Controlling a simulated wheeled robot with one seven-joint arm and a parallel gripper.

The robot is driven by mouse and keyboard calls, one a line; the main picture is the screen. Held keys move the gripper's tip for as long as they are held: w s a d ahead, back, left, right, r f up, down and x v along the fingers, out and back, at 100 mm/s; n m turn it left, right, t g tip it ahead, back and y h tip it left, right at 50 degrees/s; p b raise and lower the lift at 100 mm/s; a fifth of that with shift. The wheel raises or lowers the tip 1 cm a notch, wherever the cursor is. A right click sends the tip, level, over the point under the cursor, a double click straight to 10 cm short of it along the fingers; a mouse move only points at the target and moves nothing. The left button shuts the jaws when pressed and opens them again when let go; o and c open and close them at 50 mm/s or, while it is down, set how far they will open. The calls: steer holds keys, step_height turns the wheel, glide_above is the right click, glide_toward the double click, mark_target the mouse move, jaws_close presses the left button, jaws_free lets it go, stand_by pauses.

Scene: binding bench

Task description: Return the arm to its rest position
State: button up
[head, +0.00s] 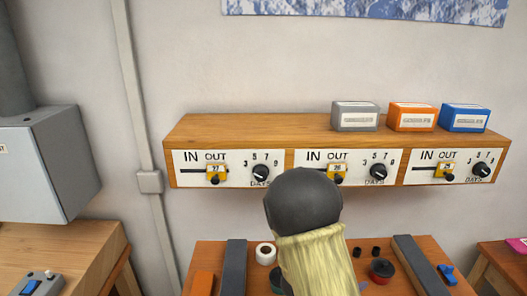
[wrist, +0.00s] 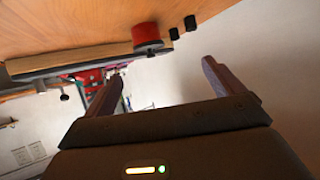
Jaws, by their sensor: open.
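My gripper (wrist: 162,70) shows in the wrist view, with its two dark reddish fingers spread apart and nothing between them. In the head view my arm rises in front of the wooden bench (head: 222,262), with a dark rounded joint and a pale yellow link. The gripper itself cannot be made out there. The wrist view is tilted, with the bench surface (wrist: 90,22) along the top and the wall beyond the fingers. The fingers appear apart from the bench and its items.
A wooden shelf (head: 240,130) with three IN/OUT dial panels carries grey (head: 355,116), orange (head: 411,117) and blue (head: 465,118) boxes. A grey cabinet (head: 45,165) stands left.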

steer(key=s+a+r+n+g+y+p, duration=0.1)
steer(key=s+a+r+n+y, duration=0.25)
steer(key=a+n+y, duration=0.2)
steer(key=s+a+r+n+y+p, duration=0.2)
steer(key=s+a+r+n+y, duration=0.15)
steer(key=a+y, duration=0.2)
steer(key=s+r+n+g, duration=0.1)
steer(key=s+n+g, duration=0.1)
steer(key=s, duration=0.6)
steer(key=shift+n+g, duration=0.4)
steer(key=shift+n, duration=0.2)
steer(key=shift+c, duration=0.4)
